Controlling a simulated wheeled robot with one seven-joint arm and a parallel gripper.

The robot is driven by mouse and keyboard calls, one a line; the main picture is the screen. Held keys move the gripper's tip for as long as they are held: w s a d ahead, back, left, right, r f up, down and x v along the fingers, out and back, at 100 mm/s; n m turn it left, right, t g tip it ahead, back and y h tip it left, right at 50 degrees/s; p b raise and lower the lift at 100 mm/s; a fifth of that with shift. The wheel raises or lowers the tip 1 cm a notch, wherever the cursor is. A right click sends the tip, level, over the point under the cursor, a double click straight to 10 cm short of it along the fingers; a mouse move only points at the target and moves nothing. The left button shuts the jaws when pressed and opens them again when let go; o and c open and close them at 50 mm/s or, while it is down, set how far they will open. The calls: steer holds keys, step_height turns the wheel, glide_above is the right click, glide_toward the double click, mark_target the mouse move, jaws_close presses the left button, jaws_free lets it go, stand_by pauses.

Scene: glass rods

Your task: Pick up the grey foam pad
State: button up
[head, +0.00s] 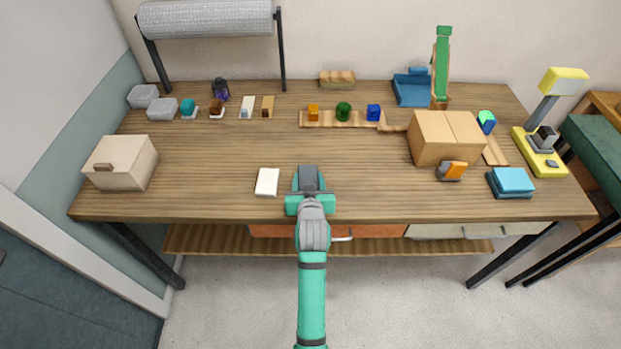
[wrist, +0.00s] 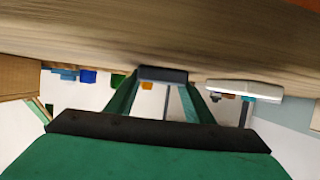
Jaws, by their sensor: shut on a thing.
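The grey foam pad (head: 309,178) is a small dark grey piece at the tip of my gripper (head: 309,192), near the front middle of the wooden table. In the wrist view the pad (wrist: 162,75) sits between the two green fingertips (wrist: 162,82), and my gripper is shut on it. The wrist picture is upside down, with the tabletop along the top. The pad is at or very near the tabletop; I cannot tell if it touches. My gripper and arm hide part of the pad in the head view.
A white block (head: 267,182) lies just left of my gripper; it also shows in the wrist view (wrist: 245,90). A cardboard box (head: 446,138) and an orange-grey item (head: 452,171) stand to the right. A rack with coloured blocks (head: 343,111) is behind. Bare table (head: 220,160) surrounds the left middle.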

steer(key=shift+d, duration=0.25)
